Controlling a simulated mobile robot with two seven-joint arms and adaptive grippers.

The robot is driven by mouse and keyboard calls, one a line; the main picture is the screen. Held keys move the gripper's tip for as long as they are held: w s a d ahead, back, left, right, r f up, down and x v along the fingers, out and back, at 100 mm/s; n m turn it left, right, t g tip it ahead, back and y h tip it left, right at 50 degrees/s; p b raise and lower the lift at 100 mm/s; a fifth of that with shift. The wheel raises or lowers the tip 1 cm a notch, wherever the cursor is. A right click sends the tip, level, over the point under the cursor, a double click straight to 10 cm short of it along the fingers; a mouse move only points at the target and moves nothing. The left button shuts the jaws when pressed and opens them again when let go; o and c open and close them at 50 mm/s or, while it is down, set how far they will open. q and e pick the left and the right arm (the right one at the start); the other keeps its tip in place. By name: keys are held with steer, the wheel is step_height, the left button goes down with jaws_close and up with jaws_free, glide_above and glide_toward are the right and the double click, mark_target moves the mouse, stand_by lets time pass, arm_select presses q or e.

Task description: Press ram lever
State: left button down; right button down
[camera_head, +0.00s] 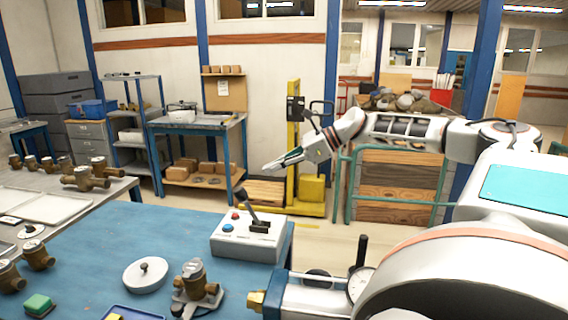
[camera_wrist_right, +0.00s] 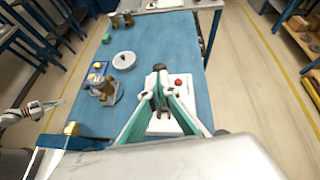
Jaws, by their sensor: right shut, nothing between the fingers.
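A white control box (camera_head: 246,238) stands on the blue bench and carries a red and a blue button. A black lever (camera_head: 250,210) rises from its top, leaning left in the head view. The lever's dark top also shows just beyond my fingertips in the right wrist view (camera_wrist_right: 159,68). My right gripper (camera_head: 273,165) is shut and empty, above and behind the box in the head view. Its green-lined fingers partly hide the box in the wrist view. I cannot tell whether they touch the lever. My left gripper (camera_wrist_right: 52,104) shows small at the wrist view's left edge.
A brass meter on a stand (camera_head: 194,287), a round white lid (camera_head: 145,275) and a green block (camera_head: 38,304) are left of the box. A pressure gauge (camera_head: 360,284) and brass fitting (camera_head: 256,301) are at the front right. Blue bench surface (camera_head: 95,245) is clear behind the lid.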

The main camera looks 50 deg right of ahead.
steer(key=shift+v, duration=1.85)
steer(key=shift+f, duration=0.1)
